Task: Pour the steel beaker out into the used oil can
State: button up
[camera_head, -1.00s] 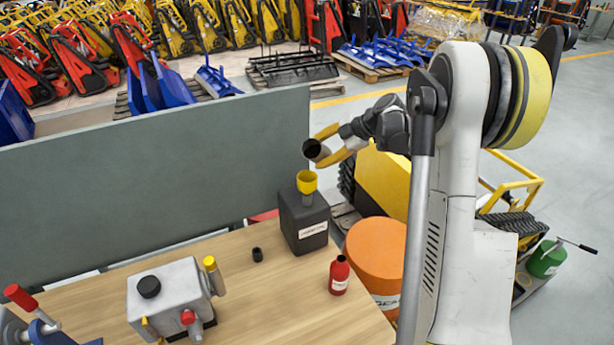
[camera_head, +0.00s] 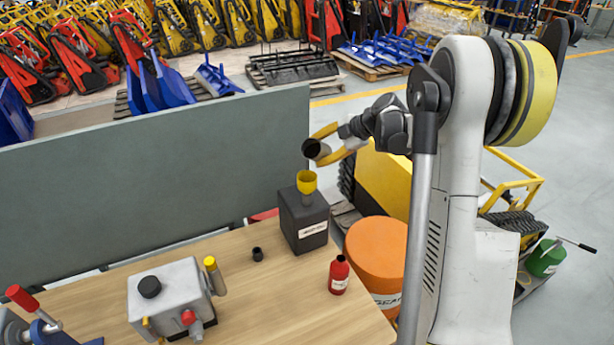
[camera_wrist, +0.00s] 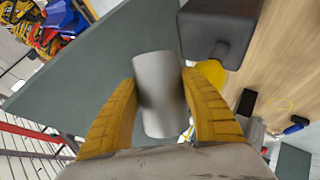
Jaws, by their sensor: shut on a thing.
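My gripper (camera_head: 333,146) has yellow fingers shut around the steel beaker (camera_head: 324,156). The beaker is tilted well over, its dark mouth pointing left, above the can's funnel and slightly to its right. In the wrist view the grey beaker (camera_wrist: 158,95) sits between both fingers. The used oil can (camera_head: 303,222) is a black can with a white label, standing on the bench. A yellow funnel (camera_head: 306,182) stands in its top; it also shows in the wrist view (camera_wrist: 212,75), apart from the beaker. What is inside the beaker cannot be seen.
The wooden bench (camera_head: 260,315) carries a small black cap (camera_head: 258,254), a red bottle (camera_head: 339,275) and a grey metal unit (camera_head: 172,298). A grey-green panel (camera_head: 150,180) stands behind. An orange drum (camera_head: 378,255) stands right of the bench.

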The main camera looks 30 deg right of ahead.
jog(key=shift+s+r, duration=0.1)
jog(key=shift+r, duration=0.15)
dwell(0.8)
jog(key=shift+h, duration=0.3)
jog(key=shift+f+n+t+h, duration=0.5)
jog(key=shift+n+t+h, duration=0.4)
dwell(4.7)
jog(key=shift+a+r+h, duration=0.1)
jog(key=shift+h, duration=0.2)
dwell(0.8)
